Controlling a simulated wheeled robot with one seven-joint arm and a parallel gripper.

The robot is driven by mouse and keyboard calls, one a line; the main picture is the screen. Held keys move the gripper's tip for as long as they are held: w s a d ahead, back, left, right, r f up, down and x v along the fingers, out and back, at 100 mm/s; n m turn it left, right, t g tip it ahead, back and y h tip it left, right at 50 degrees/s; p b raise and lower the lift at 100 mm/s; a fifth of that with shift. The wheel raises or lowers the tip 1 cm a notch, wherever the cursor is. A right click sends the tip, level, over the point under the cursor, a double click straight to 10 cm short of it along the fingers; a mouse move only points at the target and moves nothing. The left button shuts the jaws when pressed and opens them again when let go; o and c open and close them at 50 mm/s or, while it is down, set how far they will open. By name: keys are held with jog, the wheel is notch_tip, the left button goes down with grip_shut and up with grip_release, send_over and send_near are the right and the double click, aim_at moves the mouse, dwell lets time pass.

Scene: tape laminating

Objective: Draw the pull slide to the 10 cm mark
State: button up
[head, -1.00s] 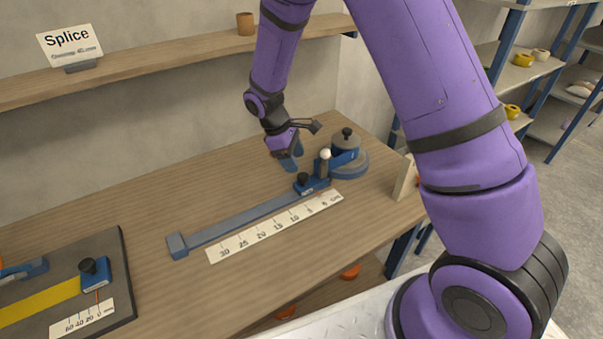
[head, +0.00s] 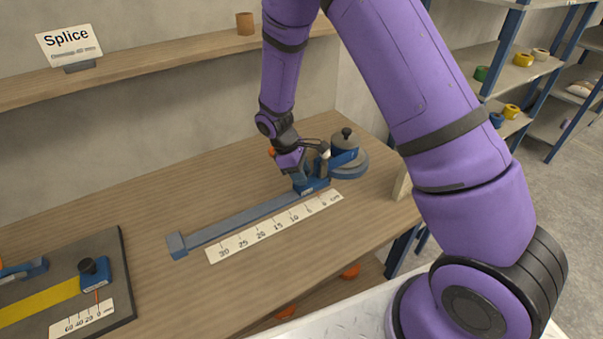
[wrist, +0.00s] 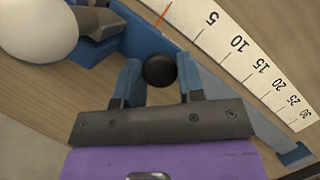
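The pull slide, a small blue block (head: 312,186) with a round black knob (wrist: 160,71), sits at the right end of a grey-blue rail (head: 235,220), near the low end of the scale. A white cm scale (head: 262,232) lies along the rail; its 10 mark (wrist: 237,44) shows in the wrist view, well beyond the knob. My gripper (head: 301,184) is down at the slide and hides the knob in the head view. In the wrist view my gripper (wrist: 160,78) has its two blue fingers apart, one on each side of the knob. I cannot tell whether they touch it.
A white-topped lever (wrist: 38,28) stands close beside the slide. A grey round weight or reel (head: 347,160) is behind it to the right. A rail end block (head: 177,245) closes the left end. A dark splice board (head: 125,270) lies far left.

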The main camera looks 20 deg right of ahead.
grip_shut()
jog(key=a, duration=0.3)
jog(key=s+a, duration=0.1)
jog(key=a, duration=0.2)
jog(key=s+a, duration=0.1)
jog(key=a, duration=0.2)
jog(key=shift+a, duration=0.4)
jog(key=o, duration=1)
grip_release()
jog(key=v, duration=1)
jog(key=shift+w+a+r, duration=0.15)
jog(key=shift+w+r, duration=0.05)
jog(key=shift+r, duration=0.15)
